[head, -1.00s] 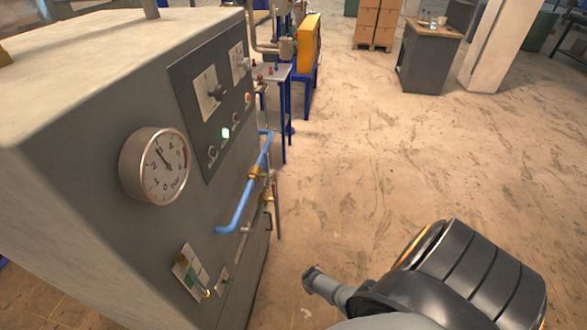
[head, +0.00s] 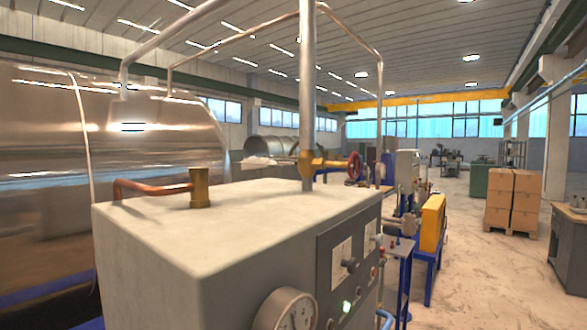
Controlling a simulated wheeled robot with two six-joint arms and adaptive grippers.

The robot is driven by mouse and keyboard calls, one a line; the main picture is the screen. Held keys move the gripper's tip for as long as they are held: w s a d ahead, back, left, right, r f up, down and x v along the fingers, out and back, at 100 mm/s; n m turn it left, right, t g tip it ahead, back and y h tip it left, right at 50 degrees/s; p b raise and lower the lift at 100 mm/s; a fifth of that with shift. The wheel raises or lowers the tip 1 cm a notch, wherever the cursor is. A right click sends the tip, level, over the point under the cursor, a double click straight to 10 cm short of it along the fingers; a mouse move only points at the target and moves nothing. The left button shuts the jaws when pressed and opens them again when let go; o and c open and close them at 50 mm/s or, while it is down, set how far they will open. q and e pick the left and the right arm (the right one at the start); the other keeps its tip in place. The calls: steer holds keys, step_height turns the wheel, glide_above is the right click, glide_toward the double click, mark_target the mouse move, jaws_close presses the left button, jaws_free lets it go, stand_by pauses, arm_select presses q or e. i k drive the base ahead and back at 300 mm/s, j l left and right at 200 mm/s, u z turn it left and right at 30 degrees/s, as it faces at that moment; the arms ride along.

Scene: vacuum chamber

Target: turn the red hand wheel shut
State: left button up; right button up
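The red hand wheel (head: 354,167) stands upright on a brass valve (head: 322,163) on the vertical grey pipe, above the far right part of the grey cabinet top. It is seen at a slant, and nothing touches it. Whether the valve is open or shut cannot be told. Neither of my grippers is in the head view now.
The grey cabinet (head: 190,232) fills the foreground, with a dial gauge (head: 288,312) on its front. A large shiny tank (head: 50,200) stands at left. Stacked boxes (head: 513,197) and a workbench (head: 568,250) stand at right, with open floor (head: 475,270) between.

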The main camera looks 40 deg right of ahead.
mark_target(357, 166)
steer(key=l+u, duration=0.4)
steer(key=k+l+u, duration=0.1)
steer(key=u, duration=0.3)
steer(key=k+l+u, duration=0.15)
steer(key=l+u, duration=0.25)
steer(key=k+l+u, duration=0.15)
steer(key=u, duration=0.3)
steer(key=k+l+u, duration=0.2)
steer(key=u, duration=0.2)
steer(key=k+l+u, duration=0.65)
steer(key=k+u, duration=0.25)
steer(key=k+l+u, duration=0.1)
steer(key=k+u, duration=0.3)
steer(key=i, duration=0.1)
